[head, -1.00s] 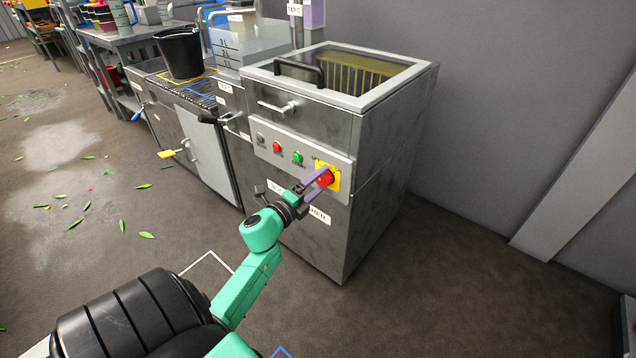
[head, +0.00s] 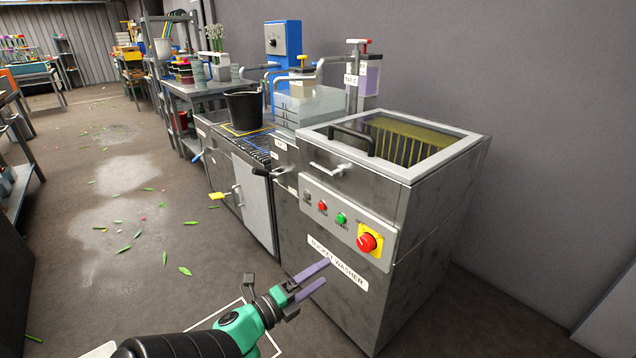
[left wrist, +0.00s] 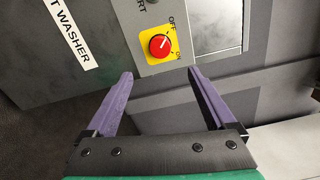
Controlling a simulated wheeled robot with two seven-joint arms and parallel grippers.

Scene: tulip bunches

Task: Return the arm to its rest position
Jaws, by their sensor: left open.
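My left gripper (head: 321,276) is open and empty, in front of the bucket washer's (head: 430,235) lower front panel. Its two purple fingers also show spread apart in the left wrist view (left wrist: 160,85). The red rotary knob (head: 367,242) on its yellow plate sits on the washer's control panel, above and to the right of the fingers and apart from them. In the left wrist view the knob (left wrist: 159,44) lies beyond the fingertips, with OFF and ON printed beside it. My right gripper is not in view.
The washer's lid (head: 400,140) is down, with a dark handle. A black bucket (head: 244,110) stands on the bench to the left. Shelving and a grey table (head: 200,90) stand farther back. The floor (head: 130,230) at left is open, with scattered leaves.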

